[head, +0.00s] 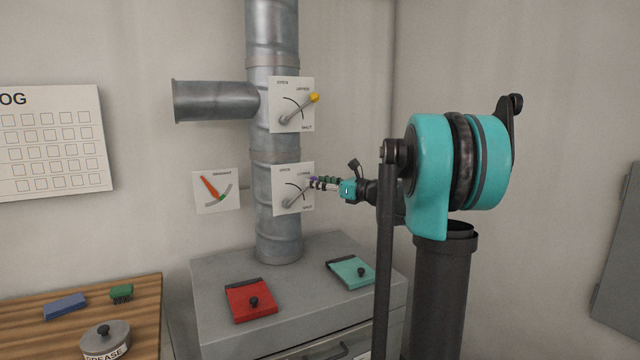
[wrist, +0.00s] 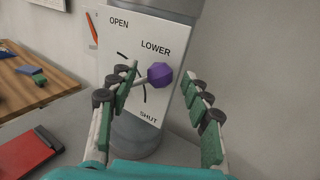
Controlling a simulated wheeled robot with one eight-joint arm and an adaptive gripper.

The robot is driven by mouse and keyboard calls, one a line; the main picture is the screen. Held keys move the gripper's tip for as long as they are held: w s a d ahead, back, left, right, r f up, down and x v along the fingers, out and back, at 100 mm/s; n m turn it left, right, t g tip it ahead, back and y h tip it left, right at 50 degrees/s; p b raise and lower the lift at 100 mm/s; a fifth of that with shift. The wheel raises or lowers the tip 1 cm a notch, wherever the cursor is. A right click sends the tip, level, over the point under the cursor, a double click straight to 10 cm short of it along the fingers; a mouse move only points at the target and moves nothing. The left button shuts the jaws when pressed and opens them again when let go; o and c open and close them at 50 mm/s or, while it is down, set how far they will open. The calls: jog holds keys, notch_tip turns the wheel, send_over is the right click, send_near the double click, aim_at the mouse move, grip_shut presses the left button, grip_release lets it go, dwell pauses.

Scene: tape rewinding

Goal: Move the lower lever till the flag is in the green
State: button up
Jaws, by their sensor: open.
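The lower lever shows in the wrist view with a purple faceted knob (wrist: 160,75), on a white plate (wrist: 120,45) marked OPEN, LOWER and SHUT. Its arm points right, between OPEN and SHUT. My gripper (wrist: 161,72) is open, with one green-padded finger on each side of the knob; I cannot tell whether either finger touches it. In the head view my gripper (head: 322,183) reaches the plate from the right and partly hides the knob. The gauge (head: 216,191) has an orange flag (head: 210,187) slanting up to the left, and a small green patch near its lower end.
The upper lever (head: 301,107) has a yellow knob, on a plate above on the same metal duct (head: 277,235). Below stands a grey cabinet (head: 300,262) with a red clipboard (head: 250,300) and a teal one (head: 351,272). A wooden table (head: 30,322) is at left.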

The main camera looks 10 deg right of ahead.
jog(key=shift+c, duration=0.5)
grip_shut()
jog(key=shift+s+a+r+n+h, duration=0.15)
jog(key=shift+a+r+n+h, duration=0.2)
jog(key=shift+r+n, duration=0.15)
jog(key=shift+o, duration=0.5)
grip_release()
jog(key=v, duration=1.2)
jog(key=shift+g, duration=0.3)
